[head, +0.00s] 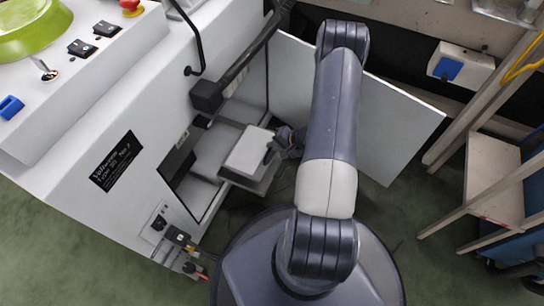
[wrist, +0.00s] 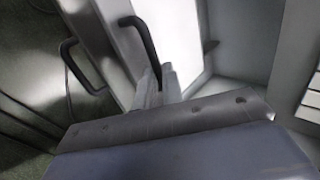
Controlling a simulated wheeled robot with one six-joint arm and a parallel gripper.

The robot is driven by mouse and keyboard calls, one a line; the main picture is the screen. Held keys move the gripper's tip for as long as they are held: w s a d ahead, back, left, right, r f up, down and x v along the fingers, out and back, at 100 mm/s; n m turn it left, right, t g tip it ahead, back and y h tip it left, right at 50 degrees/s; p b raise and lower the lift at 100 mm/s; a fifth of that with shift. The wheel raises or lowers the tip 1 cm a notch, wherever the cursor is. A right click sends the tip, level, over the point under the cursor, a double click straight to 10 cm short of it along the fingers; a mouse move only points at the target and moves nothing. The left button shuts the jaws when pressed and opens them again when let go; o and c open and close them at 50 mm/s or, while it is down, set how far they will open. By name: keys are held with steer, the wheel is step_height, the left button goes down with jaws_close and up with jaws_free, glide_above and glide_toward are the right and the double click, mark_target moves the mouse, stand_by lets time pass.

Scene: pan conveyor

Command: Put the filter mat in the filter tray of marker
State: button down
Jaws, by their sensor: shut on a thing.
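A pale filter tray (head: 247,150) juts out of the open bay of the white machine in the head view. Its flat, bright white top (wrist: 178,35) fills the upper middle of the wrist view; I cannot tell whether this is the filter mat lying in it. A black bar handle (wrist: 140,42) is on its near side. My gripper (head: 277,143) is at that handle, its fingers (wrist: 158,88) closed around the handle's lower end. A second black handle (wrist: 78,65) sits on a darker front to the left. No marker can be made out.
The white machine (head: 120,190) with a dark label stands at left. Its open door panel (head: 385,130) stretches behind my arm. A wooden-framed rack (head: 490,180) stands at right. Green floor is free between my base and the rack.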

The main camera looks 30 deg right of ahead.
mark_target(274, 154)
steer(key=shift+f+b, duration=0.85)
steer(key=shift+f, duration=2.05)
steer(key=shift+f, duration=0.15)
steer(key=c, duration=1.5)
jaws_free()
steer(key=shift+c, duration=0.2)
steer(key=shift+r, duration=0.2)
steer(key=p+v, duration=0.4)
steer(key=v, duration=0.8)
